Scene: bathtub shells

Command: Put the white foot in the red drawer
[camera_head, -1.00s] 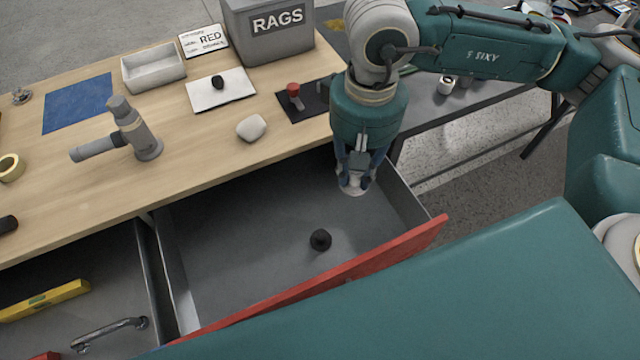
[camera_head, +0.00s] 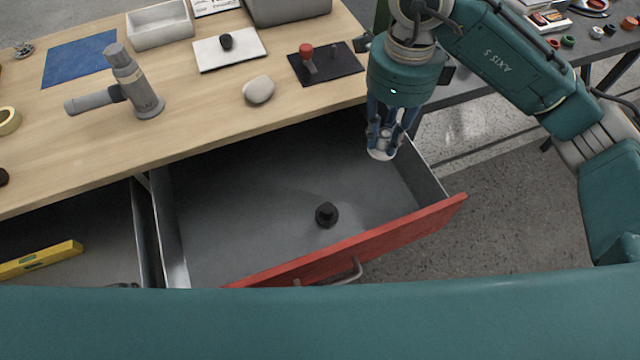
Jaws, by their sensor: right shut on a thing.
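The red drawer (camera_head: 350,248) is pulled open below the wooden table, with a grey inside and a red front. A black foot (camera_head: 327,214) stands on its floor. My right gripper (camera_head: 384,142) is shut on a white foot (camera_head: 382,154), a small round piece with a pale disc-like base. It holds the foot over the back right part of the open drawer, near the right side wall. I cannot tell how high above the drawer floor it is. My left gripper is not in view.
A second open drawer at the left holds a yellow level (camera_head: 42,259). The drawer's middle is mostly bare.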

